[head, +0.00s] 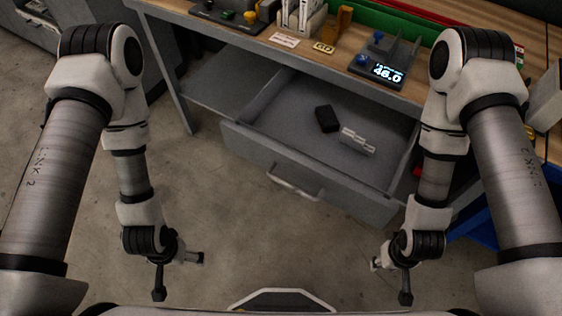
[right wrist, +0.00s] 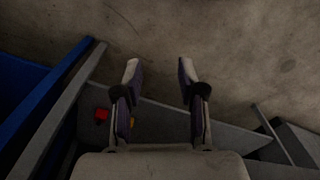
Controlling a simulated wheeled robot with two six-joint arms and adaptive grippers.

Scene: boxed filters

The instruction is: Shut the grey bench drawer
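The grey bench drawer (head: 310,175) is pulled well out from under the bench in the head view. Its bar handle (head: 295,187) is on the front panel, which faces me. A small black block (head: 326,118) and a pale, silvery part (head: 357,141) lie inside it. My left gripper (head: 180,277) is open and empty, in front of the drawer and to the left of the handle. My right gripper (head: 390,281) is in front of the drawer's right end, clear of it. Its two fingers are spread with nothing between them in the right wrist view (right wrist: 160,70).
The wooden bench top (head: 415,92) holds a scale (head: 380,66) reading 46.0, a green tray (head: 390,20) and small fixtures. A blue bin (head: 480,222) stands right of the drawer. Bare concrete floor (head: 240,240) lies in front of the drawer.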

